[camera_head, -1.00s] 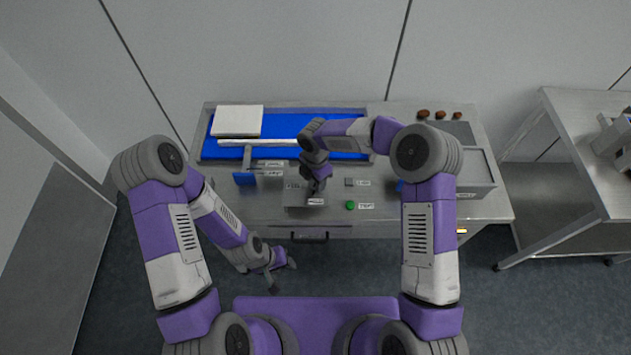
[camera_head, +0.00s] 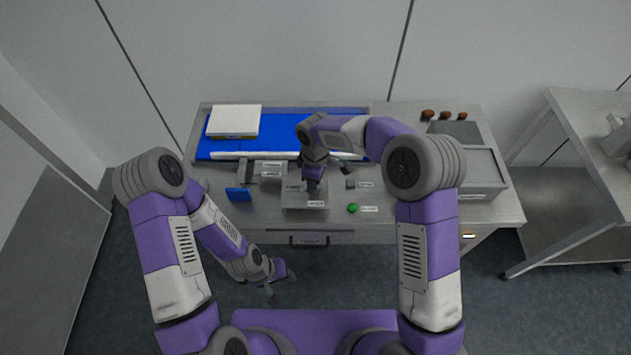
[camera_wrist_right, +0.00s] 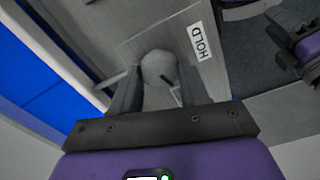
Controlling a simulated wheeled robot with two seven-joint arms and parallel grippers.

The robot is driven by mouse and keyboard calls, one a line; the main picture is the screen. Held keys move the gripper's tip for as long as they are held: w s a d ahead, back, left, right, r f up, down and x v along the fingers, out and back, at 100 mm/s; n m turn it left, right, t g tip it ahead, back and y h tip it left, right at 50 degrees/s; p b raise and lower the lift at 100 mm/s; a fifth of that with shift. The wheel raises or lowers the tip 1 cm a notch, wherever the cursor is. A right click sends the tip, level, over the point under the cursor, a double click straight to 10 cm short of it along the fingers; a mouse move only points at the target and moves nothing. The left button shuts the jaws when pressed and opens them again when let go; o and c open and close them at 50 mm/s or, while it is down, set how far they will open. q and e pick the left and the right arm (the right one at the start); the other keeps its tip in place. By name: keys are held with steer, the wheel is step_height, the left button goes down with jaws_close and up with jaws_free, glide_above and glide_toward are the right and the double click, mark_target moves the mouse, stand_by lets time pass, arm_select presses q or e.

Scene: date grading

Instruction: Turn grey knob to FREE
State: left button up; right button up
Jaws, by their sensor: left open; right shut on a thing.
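The round grey knob (camera_wrist_right: 158,68) shows in the right wrist view between the two fingers of my right gripper (camera_wrist_right: 158,92), which is shut on it. A dark pointer mark shows on the knob's face. A white HOLD label (camera_wrist_right: 199,41) is beside the knob, to its upper right. Another label by the right finger is partly hidden and unreadable. In the head view my right gripper (camera_head: 313,186) is over the grey panel (camera_head: 294,208) and hides the knob. My left gripper (camera_head: 279,287) is open and empty, in front of the counter.
A blue belt (camera_head: 280,123) runs along the back, with a white box (camera_head: 234,121) on it. A blue paddle (camera_head: 238,194) stands left of the panel. A green button (camera_head: 352,208) is to its right. Brown dates (camera_head: 445,115) lie at the back right, behind a grey bin (camera_head: 481,172).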

steer(key=shift+m+b, duration=0.55)
steer(key=shift+m, duration=1.25)
steer(key=shift+r, duration=0.1)
steer(key=o, duration=1.1)
steer(key=shift+c, duration=0.2)
step_height(320, 180, up, 8)
steer(key=shift+f, duration=0.25)
